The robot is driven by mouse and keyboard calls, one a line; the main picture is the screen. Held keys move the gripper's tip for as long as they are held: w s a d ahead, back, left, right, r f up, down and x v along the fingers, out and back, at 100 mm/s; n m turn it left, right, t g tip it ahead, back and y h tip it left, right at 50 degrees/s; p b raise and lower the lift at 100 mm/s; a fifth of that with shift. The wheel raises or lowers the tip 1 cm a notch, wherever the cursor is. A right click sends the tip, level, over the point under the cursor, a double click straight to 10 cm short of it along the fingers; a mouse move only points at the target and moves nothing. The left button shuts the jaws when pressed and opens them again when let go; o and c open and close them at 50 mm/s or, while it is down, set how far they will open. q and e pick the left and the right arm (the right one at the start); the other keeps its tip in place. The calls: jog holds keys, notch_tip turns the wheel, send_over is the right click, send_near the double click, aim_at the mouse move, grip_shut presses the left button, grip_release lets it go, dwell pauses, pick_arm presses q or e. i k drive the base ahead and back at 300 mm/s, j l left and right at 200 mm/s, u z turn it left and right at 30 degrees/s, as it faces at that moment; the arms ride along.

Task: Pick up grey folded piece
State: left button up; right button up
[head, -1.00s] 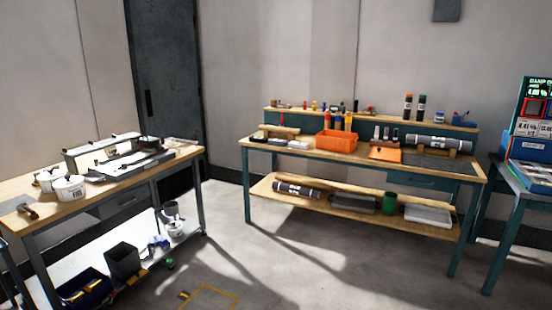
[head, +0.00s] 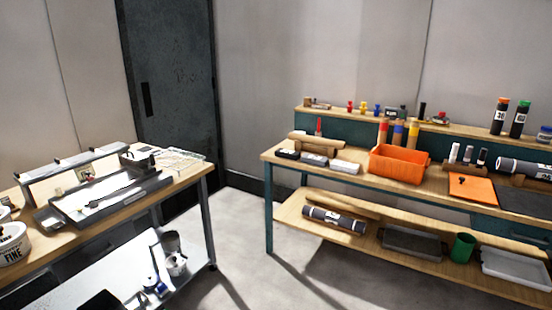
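No piece that I can clearly tell is folded and grey shows in the head view. Grey things on the right workbench (head: 345,184) are a dark grey flat mat (head: 525,199) at its right end and a grey-and-white roll (head: 523,168) behind the mat. Another dark grey roll with a white label (head: 334,218) lies on the bench's lower shelf. Grey shallow trays (head: 412,242) also sit on that shelf. Neither of my grippers shows.
An orange bin (head: 398,165) and an orange sheet (head: 471,188) are on the right bench. A left table (head: 150,196) holds a grey tray (head: 110,199) and white tubs (head: 12,243). Open floor (head: 238,245) lies between the tables, before a dark door (head: 170,95).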

aim_at(319, 161)
jog(key=i, duration=0.65)
jog(key=i+z, duration=0.1)
jog(key=i, duration=0.5)
jog(key=i+j+z, duration=0.1)
jog(key=i, duration=0.55)
jog(key=i+j, duration=0.15)
jog(key=i, duration=0.45)
